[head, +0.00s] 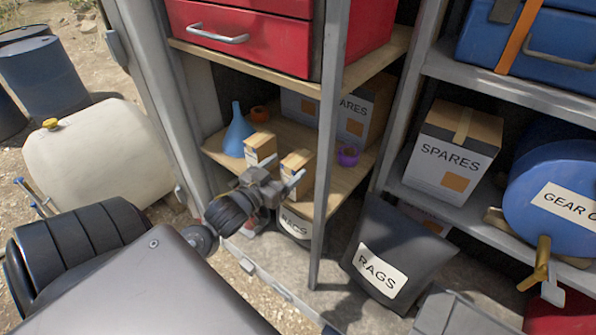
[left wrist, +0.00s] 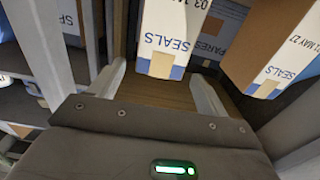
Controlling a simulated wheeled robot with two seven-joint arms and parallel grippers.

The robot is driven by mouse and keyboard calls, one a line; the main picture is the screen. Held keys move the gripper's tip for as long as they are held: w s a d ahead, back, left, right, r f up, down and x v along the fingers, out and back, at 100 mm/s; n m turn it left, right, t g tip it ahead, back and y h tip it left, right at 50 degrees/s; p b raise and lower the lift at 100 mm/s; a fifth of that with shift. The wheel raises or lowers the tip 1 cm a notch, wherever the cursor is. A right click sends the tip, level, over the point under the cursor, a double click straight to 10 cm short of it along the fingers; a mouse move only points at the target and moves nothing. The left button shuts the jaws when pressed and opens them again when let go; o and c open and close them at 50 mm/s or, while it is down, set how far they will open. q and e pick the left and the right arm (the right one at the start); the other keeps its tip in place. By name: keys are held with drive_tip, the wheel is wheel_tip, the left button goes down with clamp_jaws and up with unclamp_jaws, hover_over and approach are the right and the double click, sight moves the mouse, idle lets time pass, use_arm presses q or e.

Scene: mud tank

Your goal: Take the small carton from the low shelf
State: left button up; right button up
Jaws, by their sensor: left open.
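Two small white-and-brown cartons stand on the low wooden shelf (head: 217,150): a left carton (head: 261,149) and a right carton (head: 297,163). In the left wrist view, both the left carton (left wrist: 168,35) and the right carton (left wrist: 268,45) are marked SEALS. My left gripper (head: 272,170) is open at the shelf's front, and its fingers also show in the left wrist view (left wrist: 158,78). The arm hides part of the shelf edge. My right gripper is not in view.
A purple roll (head: 349,155) lies to the right. Larger boxes (head: 300,106) stand at the back. A metal post (head: 330,110) crosses the shelf front; red drawers (head: 255,45) hang above.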

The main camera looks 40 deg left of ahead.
sight(298, 158)
use_arm(q)
drive_tip(key=shift+w, duration=0.3)
drive_tip(key=shift+w+r, duration=0.1)
drive_tip(key=w+p, duration=0.2)
drive_tip(key=w, duration=0.2)
drive_tip(key=shift+w, duration=0.3)
drive_tip(key=shift+w+f, duration=0.2)
drive_tip(key=shift+f, duration=0.05)
drive_tip(key=shift+s, duration=0.1)
drive_tip(key=shift+c, duration=0.3)
drive_tip(key=c, duration=1.4)
